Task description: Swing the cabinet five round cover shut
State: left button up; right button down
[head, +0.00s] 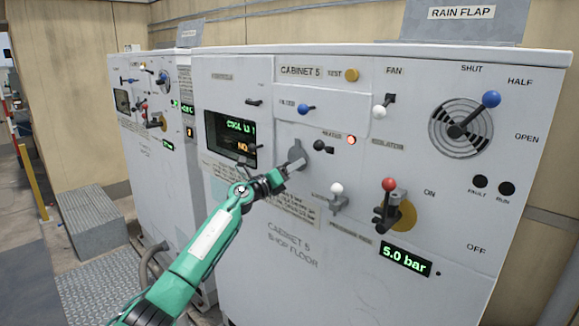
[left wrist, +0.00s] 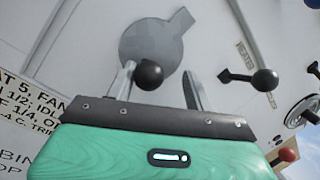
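The round cover is a flat grey disc with a short tab (head: 297,150), on the front of cabinet five (head: 350,230) right of its display. In the left wrist view the grey disc (left wrist: 150,45) lies beyond my fingertips, its tab pointing up and right. My left gripper (head: 292,166) is in front of the disc and partly hides it in the head view. In the left wrist view its two fingers (left wrist: 158,85) stand apart. A black ball knob (left wrist: 149,74) shows beside the left-hand finger; I cannot tell whether they touch. My right gripper is not in view.
A black heater knob (left wrist: 265,80) sits close to the disc's right. A white-knobbed lever (head: 337,190) and a red-knobbed lever (head: 388,186) stand lower right. A lit display (head: 232,138) is to the left.

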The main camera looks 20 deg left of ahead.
pick_arm(q)
jog(key=shift+r, duration=0.1)
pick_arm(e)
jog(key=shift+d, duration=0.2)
pick_arm(q)
jog(key=d+b+v, duration=0.1)
jog(key=b+v, duration=0.3)
jog(key=v, duration=0.9)
jog(key=shift+s, duration=0.6)
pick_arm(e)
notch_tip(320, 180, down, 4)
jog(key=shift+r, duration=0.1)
pick_arm(q)
jog(key=shift+w, duration=0.15)
jog(key=shift+d, duration=0.1)
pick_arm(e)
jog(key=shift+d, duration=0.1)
